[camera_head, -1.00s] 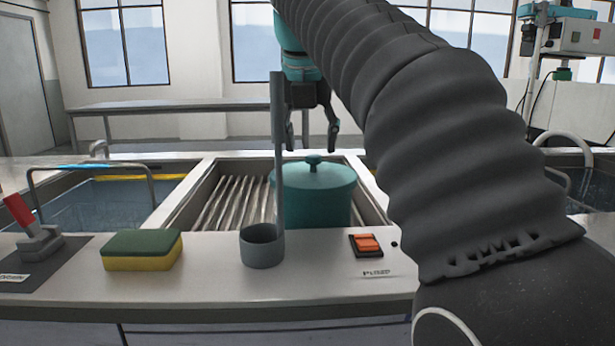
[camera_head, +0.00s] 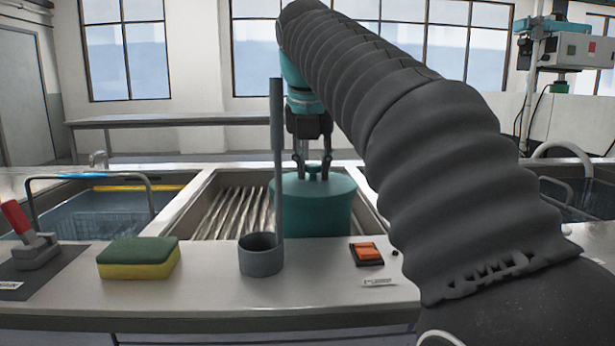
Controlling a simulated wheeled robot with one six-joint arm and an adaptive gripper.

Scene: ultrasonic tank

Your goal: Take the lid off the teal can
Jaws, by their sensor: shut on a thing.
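The teal can (camera_head: 322,217) stands on the ribbed drain area in the middle, behind the counter strip. Its teal lid (camera_head: 339,185) is seated on top. My gripper (camera_head: 314,176) comes down from above and is shut on the lid's knob, which its fingers mostly hide. The lid's rim rests on the can with no gap that I can see. A grey upright rod covers part of the can's left edge.
A grey cup with a tall rod (camera_head: 261,256) stands on the counter in front of the can. A green and yellow sponge (camera_head: 139,258), a red lever (camera_head: 18,217) and an orange switch (camera_head: 366,252) are also there. Water tanks (camera_head: 95,213) lie left and right.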

